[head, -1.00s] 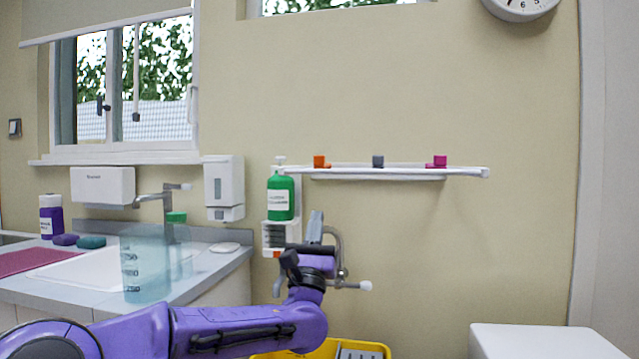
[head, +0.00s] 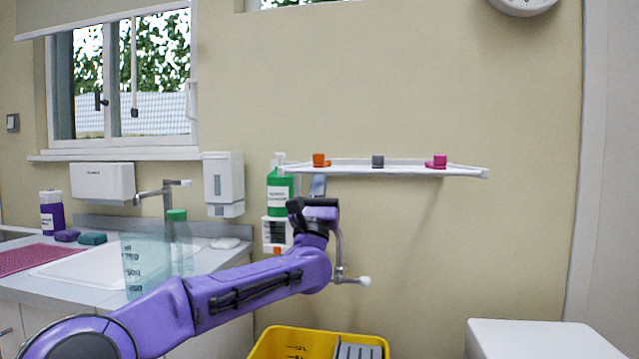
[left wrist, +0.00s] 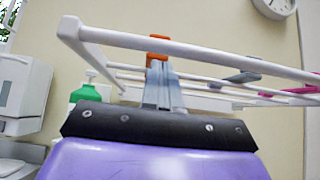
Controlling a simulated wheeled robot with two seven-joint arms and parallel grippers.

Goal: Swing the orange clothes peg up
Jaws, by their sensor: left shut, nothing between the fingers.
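The orange clothes peg (head: 320,160) sits at the left part of a white wall rack (head: 410,172). In the left wrist view the peg (left wrist: 158,42) shows just beyond my fingertips, partly behind the rack's front bar. My left gripper (head: 318,184) points up just below the rack, under the orange peg. In the left wrist view its grey fingers (left wrist: 161,85) are closed together and empty. I cannot tell whether the fingertips touch the peg. My right gripper is in neither view.
A grey peg (head: 377,161) and a pink peg (head: 437,161) sit further right on the rack. A yellow bin (head: 270,345) is below. The wall right of my arm is clear.

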